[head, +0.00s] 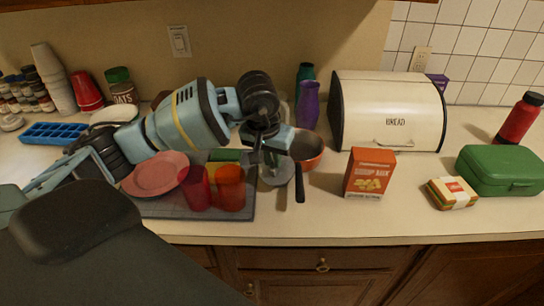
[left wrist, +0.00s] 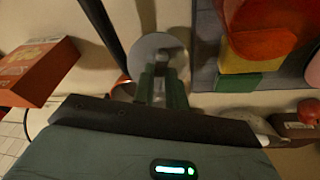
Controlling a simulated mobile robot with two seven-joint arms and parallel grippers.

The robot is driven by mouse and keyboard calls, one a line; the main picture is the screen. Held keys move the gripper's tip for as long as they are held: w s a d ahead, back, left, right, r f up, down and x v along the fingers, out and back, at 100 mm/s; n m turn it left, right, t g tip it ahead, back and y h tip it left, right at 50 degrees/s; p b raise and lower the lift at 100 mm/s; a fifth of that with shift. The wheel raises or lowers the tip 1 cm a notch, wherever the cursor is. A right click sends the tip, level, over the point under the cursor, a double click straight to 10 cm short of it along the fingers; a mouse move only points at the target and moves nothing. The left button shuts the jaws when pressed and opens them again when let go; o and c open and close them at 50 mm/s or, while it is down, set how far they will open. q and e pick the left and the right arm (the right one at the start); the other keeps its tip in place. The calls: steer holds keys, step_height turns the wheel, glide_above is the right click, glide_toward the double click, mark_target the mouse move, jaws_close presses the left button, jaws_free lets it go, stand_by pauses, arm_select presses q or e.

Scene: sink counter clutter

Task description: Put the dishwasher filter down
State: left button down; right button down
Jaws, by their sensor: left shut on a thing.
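The dishwasher filter (head: 275,172) is a grey, partly see-through piece with a round disc at its lower end. It is upright over the counter, just right of the grey mat. My left gripper (head: 268,143) is shut on its upper part from above. In the left wrist view, the round grey disc of the filter (left wrist: 158,45) shows beyond the fingers (left wrist: 162,88). I cannot tell whether the disc touches the counter. My right gripper is not in view.
A black-handled pan (head: 307,148) stands close right of the filter. Red and orange cups (head: 230,190) and a pink plate (head: 155,175) are on the mat (head: 240,210) at left. An orange box (head: 369,173) stands further right. Bare counter lies in front of the pan handle.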

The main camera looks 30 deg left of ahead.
arm_select(q)
steer(key=c, duration=1.4)
jaws_free()
steer(key=shift+f, duration=0.1)
steer(key=shift+c, duration=0.2)
